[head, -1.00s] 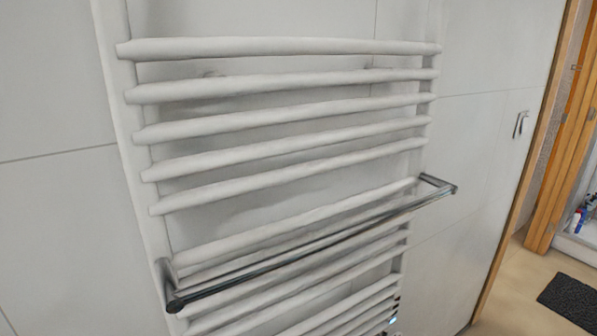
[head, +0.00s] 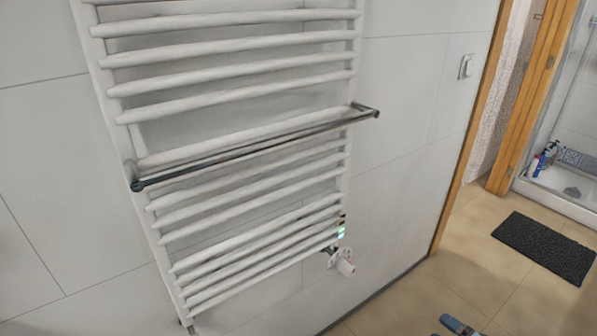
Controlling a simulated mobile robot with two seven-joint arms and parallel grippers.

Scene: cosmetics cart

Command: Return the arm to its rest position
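Neither of my grippers can be made out in the head view. A small blue and grey piece (head: 459,325) pokes in at the bottom edge, right of centre. Most of it is cut off, and I cannot tell what it is.
A white towel radiator (head: 240,102) with a dark metal rail (head: 255,146) hangs on the grey-white tiled wall (head: 45,140). A wood-framed doorway (head: 468,130) is at right. A dark mat (head: 545,245) lies on open beige floor by a shower tray (head: 560,198) with bottles (head: 545,158).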

